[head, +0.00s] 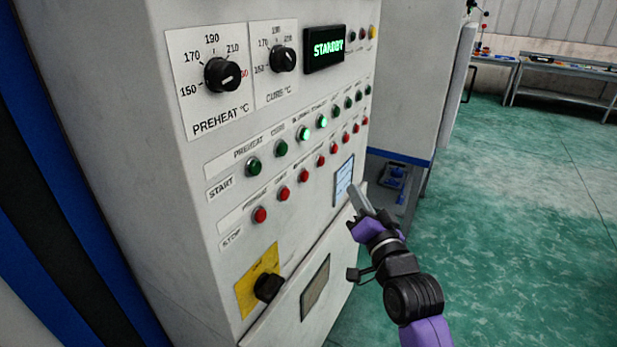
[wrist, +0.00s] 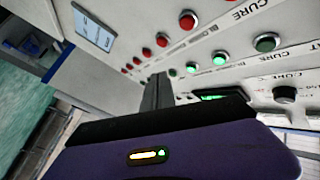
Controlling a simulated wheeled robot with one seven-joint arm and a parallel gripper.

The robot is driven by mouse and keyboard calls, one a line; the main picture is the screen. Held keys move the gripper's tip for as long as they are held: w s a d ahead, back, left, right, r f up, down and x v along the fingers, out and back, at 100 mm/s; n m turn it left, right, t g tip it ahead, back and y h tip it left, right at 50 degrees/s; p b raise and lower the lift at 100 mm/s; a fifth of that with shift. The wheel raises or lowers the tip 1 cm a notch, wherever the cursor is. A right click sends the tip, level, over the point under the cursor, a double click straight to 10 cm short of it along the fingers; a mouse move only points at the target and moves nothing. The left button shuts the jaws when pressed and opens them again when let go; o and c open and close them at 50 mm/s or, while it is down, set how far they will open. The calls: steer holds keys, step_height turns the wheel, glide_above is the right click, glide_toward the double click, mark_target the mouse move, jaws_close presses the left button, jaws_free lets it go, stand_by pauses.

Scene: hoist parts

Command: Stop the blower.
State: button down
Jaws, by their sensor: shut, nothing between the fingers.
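The control panel (head: 215,140) has a row of green start buttons above a row of red stop buttons. The third column appears labelled blower; its green button (head: 303,133) is lit, and its red stop button (head: 303,174) is below. In the wrist view the panel appears inverted, with the red blower button (wrist: 162,40) and the lit green blower button (wrist: 219,59). My gripper (head: 357,194) is shut and empty, right of and below the red row in the head view. Its fingers (wrist: 157,88) point toward the panel; contact is not evident.
The neighbouring green button (head: 323,121) is also lit. Other red buttons stand close on both sides, including the cure stop (head: 284,193). A display (head: 324,48) reads STANDBY. A yellow-backed rotary switch (head: 267,286) sits below. Green floor is open to the right.

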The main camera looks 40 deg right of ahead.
mark_target(304, 176)
steer(key=shift+w+a, duration=0.1)
steer(key=w+a+b, duration=0.3)
steer(key=w+b, duration=0.1)
steer(key=w, duration=0.4)
stand_by(0.3)
steer(key=shift+w, duration=0.15)
stand_by(1.8)
steer(key=shift+w+a+b, duration=0.1)
steer(key=shift+w+b, duration=0.2)
steer(key=shift+b, duration=0.1)
steer(key=shift+w+a+b, duration=0.15)
steer(key=shift+w+b, duration=0.2)
steer(key=shift+w, duration=0.05)
stand_by(0.6)
steer(key=shift+s, duration=0.15)
steer(key=shift+s+d+p, duration=0.3)
steer(key=shift+s+p, duration=0.1)
steer(key=shift+s, duration=0.3)
